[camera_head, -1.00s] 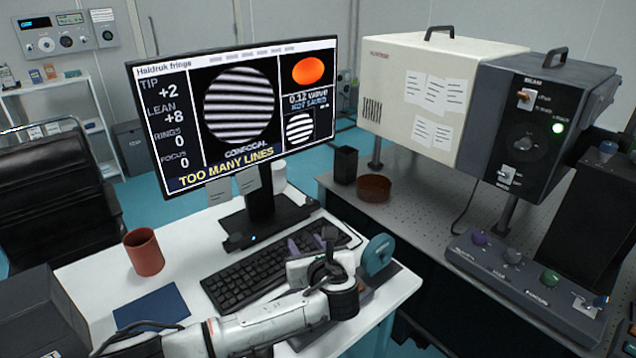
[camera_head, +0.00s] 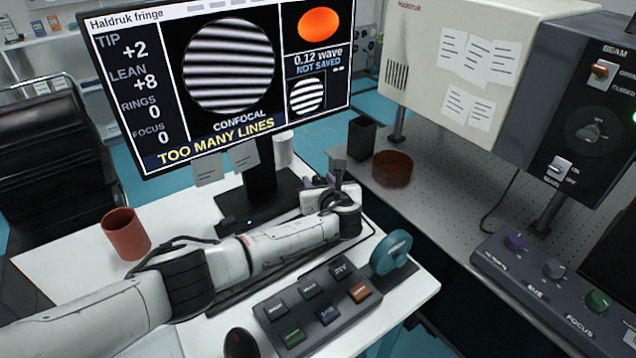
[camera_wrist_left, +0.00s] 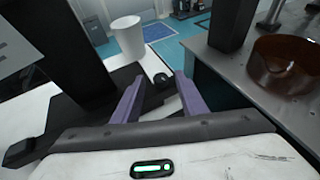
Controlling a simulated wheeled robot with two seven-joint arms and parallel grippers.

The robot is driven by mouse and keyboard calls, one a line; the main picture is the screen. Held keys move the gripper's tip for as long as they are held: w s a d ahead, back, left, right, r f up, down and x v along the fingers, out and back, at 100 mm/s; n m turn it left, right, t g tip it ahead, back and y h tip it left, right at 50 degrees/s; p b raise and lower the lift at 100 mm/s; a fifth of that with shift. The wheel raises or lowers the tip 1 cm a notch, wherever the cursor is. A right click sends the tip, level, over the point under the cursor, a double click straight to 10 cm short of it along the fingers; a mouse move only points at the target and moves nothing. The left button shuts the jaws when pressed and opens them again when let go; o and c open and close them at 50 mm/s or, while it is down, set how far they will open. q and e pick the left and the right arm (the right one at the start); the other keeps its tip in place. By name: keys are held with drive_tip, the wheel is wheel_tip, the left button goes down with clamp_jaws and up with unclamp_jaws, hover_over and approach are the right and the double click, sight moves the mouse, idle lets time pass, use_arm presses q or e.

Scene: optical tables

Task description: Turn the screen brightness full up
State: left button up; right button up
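The monitor screen (camera_head: 150,80) stands on a black foot (camera_head: 235,222) on the white desk. It is lit and shows striped fringes, "CONFOCAL" and "TOO MANY LINES". In the left wrist view a small black round knob (camera_wrist_left: 160,80) shows at the monitor foot, between my purple fingertips. My left gripper (camera_wrist_left: 157,84) is open, with the fingers apart on either side of the knob; I cannot tell if they touch it. In the head view my left gripper (camera_head: 319,180) is at the right end of the foot, and my wrist hides the knob. My right gripper is not in view.
A button box (camera_head: 318,308) and a teal wheel (camera_head: 391,252) are at the desk's front right. A red-brown cup (camera_head: 126,234) stands at left. A white cup (camera_wrist_left: 126,36) is behind the foot. A black holder (camera_head: 362,138) and amber dish (camera_head: 392,169) stand on the optical table.

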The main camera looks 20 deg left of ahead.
use_arm(q)
drive_tip(key=shift+x, duration=0.9)
